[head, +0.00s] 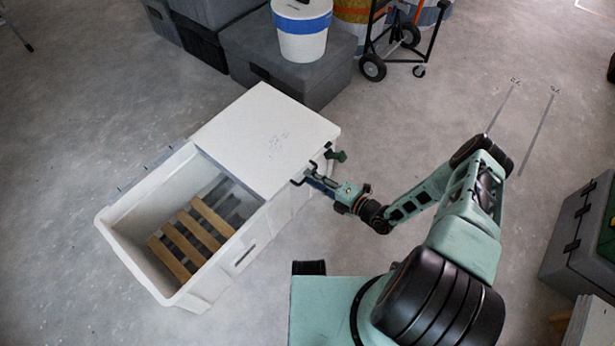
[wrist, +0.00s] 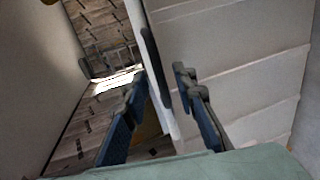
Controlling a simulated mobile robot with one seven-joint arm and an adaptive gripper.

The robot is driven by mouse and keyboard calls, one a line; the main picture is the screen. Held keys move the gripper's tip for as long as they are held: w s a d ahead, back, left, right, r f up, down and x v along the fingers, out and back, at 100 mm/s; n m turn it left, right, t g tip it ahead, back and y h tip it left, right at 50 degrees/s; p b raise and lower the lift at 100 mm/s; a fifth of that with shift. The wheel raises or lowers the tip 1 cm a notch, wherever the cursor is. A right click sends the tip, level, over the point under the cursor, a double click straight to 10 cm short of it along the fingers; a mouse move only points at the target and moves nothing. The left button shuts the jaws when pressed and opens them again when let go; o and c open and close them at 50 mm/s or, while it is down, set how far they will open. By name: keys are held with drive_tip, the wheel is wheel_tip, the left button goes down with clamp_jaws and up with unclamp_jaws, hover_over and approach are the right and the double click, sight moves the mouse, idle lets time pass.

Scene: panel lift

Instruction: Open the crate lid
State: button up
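The white crate (head: 238,262) stands on the floor, its left part open with wooden slats inside. Its flat white lid (head: 262,130) covers the right part. My gripper (head: 309,177) is at the lid's front right edge, beside dark fittings whose form is too small to tell. In the wrist view my gripper (wrist: 161,80) has its two blue fingers apart. A pale panel edge with a dark strip (wrist: 162,70) lies between them. No firm contact with either finger shows.
Grey cases (head: 285,65) with a white bucket (head: 302,30) on top stand behind the crate. A hand truck (head: 395,45) stands at the back. A dark case (head: 580,235) is at the right. The floor left of the crate is clear.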

drive_tip(key=shift+x, duration=1.25)
clamp_jaws()
